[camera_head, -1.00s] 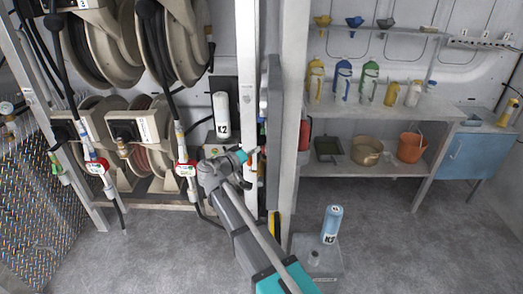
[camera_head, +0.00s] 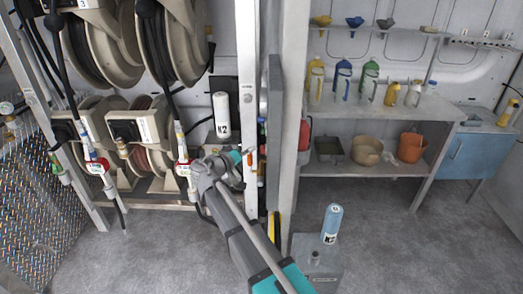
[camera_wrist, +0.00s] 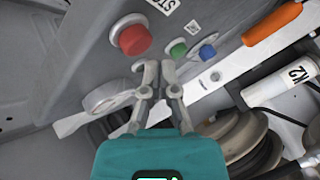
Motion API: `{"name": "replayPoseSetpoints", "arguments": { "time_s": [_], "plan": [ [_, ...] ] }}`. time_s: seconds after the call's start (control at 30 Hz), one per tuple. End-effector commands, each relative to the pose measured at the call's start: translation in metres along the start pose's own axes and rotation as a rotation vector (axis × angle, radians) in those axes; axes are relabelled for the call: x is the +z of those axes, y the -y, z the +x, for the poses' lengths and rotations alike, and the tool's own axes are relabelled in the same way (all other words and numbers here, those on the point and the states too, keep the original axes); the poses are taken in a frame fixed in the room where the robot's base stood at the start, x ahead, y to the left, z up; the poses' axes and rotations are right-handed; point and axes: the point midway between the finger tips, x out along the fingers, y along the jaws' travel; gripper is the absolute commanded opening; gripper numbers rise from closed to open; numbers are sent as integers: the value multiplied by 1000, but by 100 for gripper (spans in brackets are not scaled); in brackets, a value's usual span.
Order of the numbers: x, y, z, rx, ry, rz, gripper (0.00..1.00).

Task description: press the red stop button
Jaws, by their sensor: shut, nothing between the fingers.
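The red stop button (camera_wrist: 133,37) is a round red cap on a grey control panel (camera_wrist: 80,70) in the wrist view, with part of a label above it. My gripper (camera_wrist: 159,70) is shut and empty. Its fingertips appear below and to the right of the red button, apart from it in the picture; the exact depth gap cannot be told. In the head view my gripper (camera_head: 240,158) is beside the upright post, and the red button cannot be made out there.
A green button (camera_wrist: 178,50) and a blue button (camera_wrist: 207,53) sit right of the red one. An orange handle (camera_wrist: 272,23) and the white K2 cylinder (camera_wrist: 282,83) are further right; the cylinder also shows in the head view (camera_head: 221,115). Hose reels (camera_head: 150,150) stand at left.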

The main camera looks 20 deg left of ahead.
Motion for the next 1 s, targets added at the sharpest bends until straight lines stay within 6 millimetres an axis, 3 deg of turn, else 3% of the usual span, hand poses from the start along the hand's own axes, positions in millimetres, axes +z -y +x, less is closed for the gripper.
{"name": "replayPoseSetpoints", "arguments": {
  "time_s": [0.63,1.0],
  "plan": [
    [-22,22,-29,0,0,0,0],
    [-24,24,-33,1,1,0,0]
  ]
}}
